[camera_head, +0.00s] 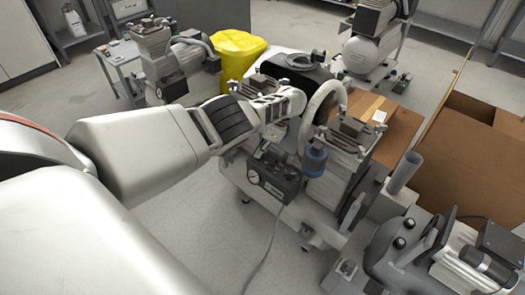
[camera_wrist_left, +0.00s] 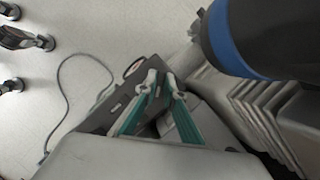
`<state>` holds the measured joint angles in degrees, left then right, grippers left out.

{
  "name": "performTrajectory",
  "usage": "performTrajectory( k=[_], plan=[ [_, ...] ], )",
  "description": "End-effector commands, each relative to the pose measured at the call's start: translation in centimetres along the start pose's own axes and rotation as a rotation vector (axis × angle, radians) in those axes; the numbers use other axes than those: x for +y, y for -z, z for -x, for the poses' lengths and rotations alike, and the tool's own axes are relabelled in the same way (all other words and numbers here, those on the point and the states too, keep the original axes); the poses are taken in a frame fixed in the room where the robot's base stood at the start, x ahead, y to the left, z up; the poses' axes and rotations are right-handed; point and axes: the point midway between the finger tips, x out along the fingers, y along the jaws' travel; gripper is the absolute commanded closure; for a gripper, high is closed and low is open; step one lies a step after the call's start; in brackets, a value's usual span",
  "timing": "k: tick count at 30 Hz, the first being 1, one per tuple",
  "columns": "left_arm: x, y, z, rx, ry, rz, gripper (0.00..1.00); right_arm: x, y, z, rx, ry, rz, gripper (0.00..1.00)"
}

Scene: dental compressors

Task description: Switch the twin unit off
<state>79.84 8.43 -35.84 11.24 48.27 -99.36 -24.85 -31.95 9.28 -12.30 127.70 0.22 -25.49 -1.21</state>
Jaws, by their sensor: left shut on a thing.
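The twin unit (camera_head: 325,185) stands in the middle of the head view, with two ribbed compressor heads, a blue-banded cylinder (camera_head: 314,158) and a dark control box (camera_head: 272,178) with a round gauge on its front. My left gripper (camera_head: 279,130) reaches over the unit just above and behind the control box. In the left wrist view the teal-backed fingers (camera_wrist_left: 161,82) are close together at the dark control box (camera_wrist_left: 118,102), shut on a small part of it. That part is hidden between the fingertips, so the switch position cannot be told. My right gripper is out of view.
The blue-banded cylinder (camera_wrist_left: 240,40) is close beside the left gripper. A cardboard box (camera_head: 470,150) stands at the right, and another machine (camera_head: 430,250) at the lower right. The floor at front left is clear apart from a cable.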

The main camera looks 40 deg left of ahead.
Motion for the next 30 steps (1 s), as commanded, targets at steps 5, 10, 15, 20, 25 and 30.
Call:
performTrajectory(
  k=[5, 10, 15, 20, 25, 30],
  plan=[
    [0.3, 0.4, -1.0, -0.003, -0.074, 0.148, 1.00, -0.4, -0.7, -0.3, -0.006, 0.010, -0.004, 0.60],
    [0.3, 0.3, -0.9, -0.003, -0.127, 0.278, 1.00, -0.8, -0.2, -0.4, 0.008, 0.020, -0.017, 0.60],
    [0.2, 0.3, -0.7, -0.001, -0.168, 0.383, 1.00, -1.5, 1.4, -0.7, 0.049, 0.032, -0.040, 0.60],
    [0.1, 0.2, -0.5, 0.000, -0.195, 0.452, 1.00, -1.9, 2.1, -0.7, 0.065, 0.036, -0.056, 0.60],
    [0.1, 0.1, -0.3, 0.000, -0.210, 0.494, 1.00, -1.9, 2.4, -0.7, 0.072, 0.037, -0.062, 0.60],
    [0.1, 0.1, -0.3, 0.001, -0.216, 0.511, 1.00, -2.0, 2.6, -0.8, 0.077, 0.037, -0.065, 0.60]
  ],
)
